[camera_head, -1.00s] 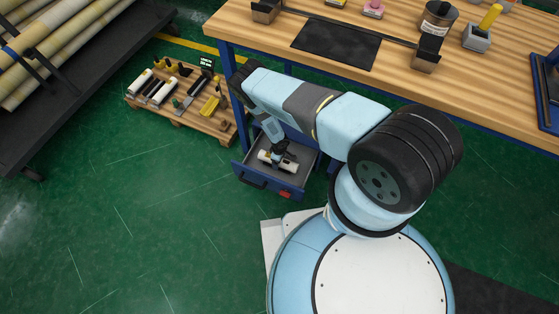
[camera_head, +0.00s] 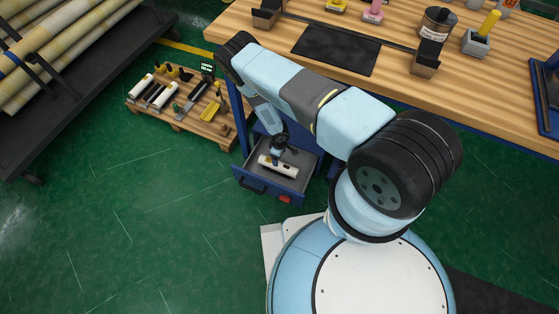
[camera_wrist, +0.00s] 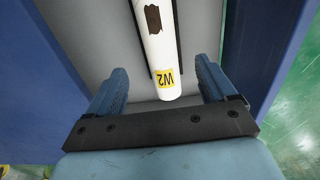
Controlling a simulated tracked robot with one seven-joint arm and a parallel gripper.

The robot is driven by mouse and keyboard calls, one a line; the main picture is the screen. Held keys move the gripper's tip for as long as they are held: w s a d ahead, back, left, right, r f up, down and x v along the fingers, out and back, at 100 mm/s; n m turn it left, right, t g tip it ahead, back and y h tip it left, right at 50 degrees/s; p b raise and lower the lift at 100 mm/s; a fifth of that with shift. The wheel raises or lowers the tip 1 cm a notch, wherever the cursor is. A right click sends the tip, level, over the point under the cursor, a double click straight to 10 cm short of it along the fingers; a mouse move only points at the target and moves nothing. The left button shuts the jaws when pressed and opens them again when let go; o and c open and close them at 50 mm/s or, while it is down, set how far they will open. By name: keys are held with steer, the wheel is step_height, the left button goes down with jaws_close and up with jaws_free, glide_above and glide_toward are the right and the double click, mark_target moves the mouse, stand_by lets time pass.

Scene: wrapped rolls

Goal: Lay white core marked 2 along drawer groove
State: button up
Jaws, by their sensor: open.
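The white core (camera_wrist: 165,58), with a yellow label reading W2 and a dark brown patch, lies in the open blue drawer. In the wrist view it lies lengthwise along a dark-edged strip on the grey drawer floor (camera_wrist: 95,45). In the head view the core (camera_head: 284,168) shows small in the drawer (camera_head: 263,187). My gripper (camera_wrist: 158,84) is open, with one blue finger on each side of the core's labelled end and a gap on both sides. Whether the core is fully seated in the groove cannot be told.
A wooden pallet (camera_head: 178,122) with rolls, a yellow tray and small tools stands left of the drawer. The workbench (camera_head: 400,85) is above and behind, with a black mat (camera_head: 335,48). A rack of long rolls (camera_head: 60,50) is at far left. Green floor in front is clear.

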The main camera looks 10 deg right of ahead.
steer(key=shift+r, duration=1.5)
